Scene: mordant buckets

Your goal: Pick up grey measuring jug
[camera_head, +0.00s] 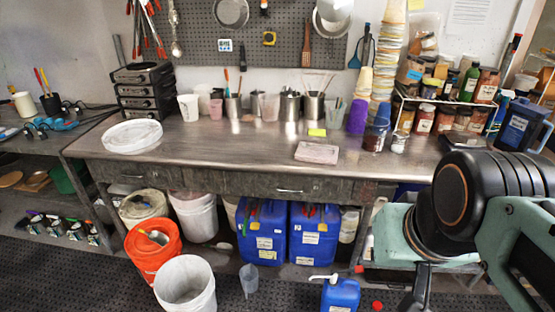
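A small grey, see-through measuring jug (249,281) stands on the dark floor in front of the workbench, low in the middle of the head view. It is just right of a white bucket and in front of the blue canisters. Its fine markings are too small to read. My arm fills the right side of the view with black and teal parts. I cannot make out any gripper fingers there, and nothing of mine touches the jug.
A white bucket (185,285) and an orange bucket (153,252) stand left of the jug. Blue canisters (314,235) stand behind it under the metal workbench (230,150). A blue pump bottle (341,296) is to its right. Some bare floor lies between jug and bottle.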

